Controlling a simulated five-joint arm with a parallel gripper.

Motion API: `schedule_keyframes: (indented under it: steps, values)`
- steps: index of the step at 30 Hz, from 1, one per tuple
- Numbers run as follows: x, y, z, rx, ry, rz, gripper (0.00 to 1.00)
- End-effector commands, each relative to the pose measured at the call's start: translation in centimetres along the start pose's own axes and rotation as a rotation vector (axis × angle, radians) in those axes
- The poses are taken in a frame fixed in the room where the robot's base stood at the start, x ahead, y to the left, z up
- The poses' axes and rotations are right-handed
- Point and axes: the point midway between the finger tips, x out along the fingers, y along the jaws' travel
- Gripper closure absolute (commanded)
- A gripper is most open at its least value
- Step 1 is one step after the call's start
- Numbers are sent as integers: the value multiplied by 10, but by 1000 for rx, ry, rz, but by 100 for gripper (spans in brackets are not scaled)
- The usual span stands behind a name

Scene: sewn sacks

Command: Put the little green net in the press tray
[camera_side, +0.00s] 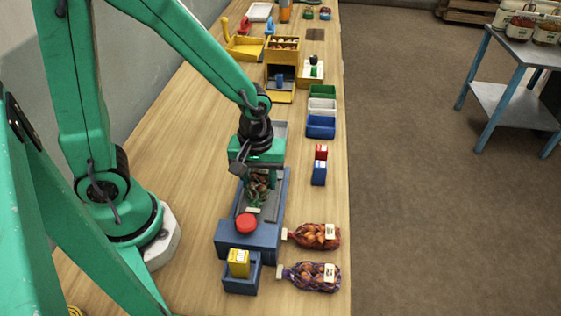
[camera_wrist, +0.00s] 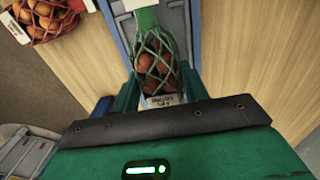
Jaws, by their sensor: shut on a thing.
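The little green net (camera_wrist: 150,42) holds brownish-red bulbs and has a pale label at its near end and a green tied neck at the far end. My gripper (camera_wrist: 157,78) is shut on it, a finger on each side. In the side view the net (camera_side: 257,187) hangs under my gripper (camera_side: 257,172), over the bed of the blue press (camera_side: 234,238). The press tray (camera_side: 273,207) shows only as a grey strip beside the net. I cannot tell whether the net touches it.
A red button (camera_side: 246,223) stands at the press's near end. A blue box (camera_side: 241,284) with a yellow packet is in front. A red net (camera_side: 316,236) and a purple net (camera_side: 312,277) lie to the right. Coloured bins (camera_side: 321,126) stand farther back.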

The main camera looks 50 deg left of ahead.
Motion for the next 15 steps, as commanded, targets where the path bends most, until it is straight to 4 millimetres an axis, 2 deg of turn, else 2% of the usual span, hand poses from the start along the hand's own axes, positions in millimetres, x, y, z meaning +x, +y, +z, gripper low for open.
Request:
schedule_keyframes:
  steps: [7,15]
  values:
    - [24,0,0,0,-2,-3,81]
    - [30,0,0,0,0,0,81]
